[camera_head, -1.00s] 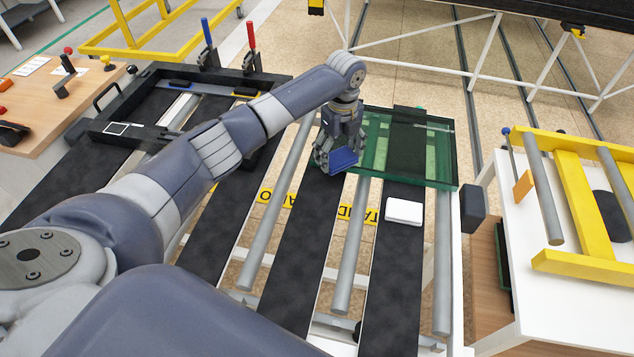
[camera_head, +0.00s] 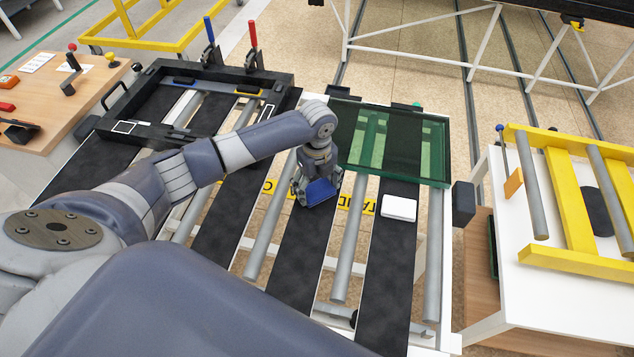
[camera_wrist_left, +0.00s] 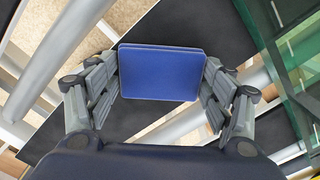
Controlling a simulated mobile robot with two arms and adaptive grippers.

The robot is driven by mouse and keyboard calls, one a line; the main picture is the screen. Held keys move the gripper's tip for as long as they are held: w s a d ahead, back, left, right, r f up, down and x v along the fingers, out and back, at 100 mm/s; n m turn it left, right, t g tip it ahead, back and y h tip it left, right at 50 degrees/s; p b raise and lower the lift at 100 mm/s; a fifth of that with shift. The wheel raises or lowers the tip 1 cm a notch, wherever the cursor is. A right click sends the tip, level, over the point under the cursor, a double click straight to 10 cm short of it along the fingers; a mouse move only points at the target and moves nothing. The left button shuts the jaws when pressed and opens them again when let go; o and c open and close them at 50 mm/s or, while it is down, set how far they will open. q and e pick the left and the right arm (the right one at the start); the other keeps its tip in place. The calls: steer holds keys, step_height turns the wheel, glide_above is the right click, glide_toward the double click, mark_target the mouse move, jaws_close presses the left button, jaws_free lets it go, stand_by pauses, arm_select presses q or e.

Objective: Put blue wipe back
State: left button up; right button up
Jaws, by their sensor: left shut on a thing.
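The blue wipe (camera_head: 320,192) is a flat blue block between the fingers of my left gripper (camera_head: 318,190). In the left wrist view the blue wipe (camera_wrist_left: 160,72) shows its broad face, with the fingers of my left gripper (camera_wrist_left: 160,90) shut on its left and right sides. The gripper is over a black belt strip of the roller table (camera_head: 302,235); whether the wipe touches the strip I cannot tell. My right gripper is not in view.
A green glass pane (camera_head: 392,145) lies at the table's far end. A white block (camera_head: 399,207) sits on the right strip. A black frame (camera_head: 190,110) with red and blue clamp handles stands at the left. A white table with yellow bars (camera_head: 573,190) is at the right.

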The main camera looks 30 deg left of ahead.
mark_target(317, 189)
arm_select(q)
steer(key=shift+f, duration=0.15)
steer(key=o, duration=1)
step_height(317, 189, up, 12)
steer(key=shift+r+b, duration=0.15)
steer(key=shift+b, duration=0.95)
